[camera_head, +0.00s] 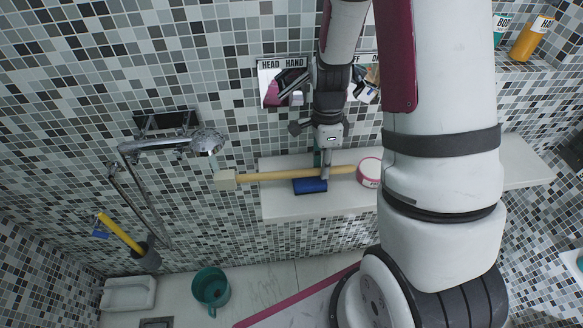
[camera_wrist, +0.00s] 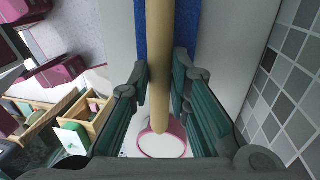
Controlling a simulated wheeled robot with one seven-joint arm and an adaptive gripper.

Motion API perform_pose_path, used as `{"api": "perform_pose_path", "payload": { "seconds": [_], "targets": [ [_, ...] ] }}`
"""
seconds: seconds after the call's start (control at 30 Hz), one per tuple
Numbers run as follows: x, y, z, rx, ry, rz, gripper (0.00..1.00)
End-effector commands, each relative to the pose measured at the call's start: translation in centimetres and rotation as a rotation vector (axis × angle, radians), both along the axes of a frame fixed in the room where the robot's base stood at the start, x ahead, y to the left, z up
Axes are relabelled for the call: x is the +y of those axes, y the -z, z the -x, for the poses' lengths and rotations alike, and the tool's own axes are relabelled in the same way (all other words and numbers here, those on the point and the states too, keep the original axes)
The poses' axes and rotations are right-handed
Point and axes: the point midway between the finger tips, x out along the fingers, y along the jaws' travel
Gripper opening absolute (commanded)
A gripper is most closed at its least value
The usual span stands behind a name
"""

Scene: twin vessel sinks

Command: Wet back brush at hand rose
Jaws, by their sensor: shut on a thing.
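The back brush has a long yellow wooden handle (camera_head: 275,176) and a pale block-shaped head (camera_head: 226,179) at its left end. It lies roughly level above the white shelf. My gripper (camera_head: 324,172) is shut on the handle near its right part. In the wrist view the handle (camera_wrist: 160,40) runs between the two fingers of my gripper (camera_wrist: 161,78); the brush head is out of that view. A chrome shower rose (camera_head: 208,142) on a bent pipe is left of my gripper, above and near the brush head.
On the white shelf (camera_head: 285,209) are a blue block (camera_head: 310,187) and a pink-and-white tub (camera_head: 369,172), close to the handle. A HEAD/HAND sign panel (camera_head: 270,82) is on the tiled wall behind. Open space lies below the rose.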

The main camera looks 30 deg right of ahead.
Motion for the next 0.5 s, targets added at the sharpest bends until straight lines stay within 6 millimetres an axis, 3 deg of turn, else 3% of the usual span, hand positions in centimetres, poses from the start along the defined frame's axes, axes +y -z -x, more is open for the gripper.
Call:
{"api": "perform_pose_path", "payload": {
  "seconds": [0.5],
  "targets": [
    [-0.17, -0.05, 0.39, 0.000, 0.001, 0.000, 0.00]
  ]
}}
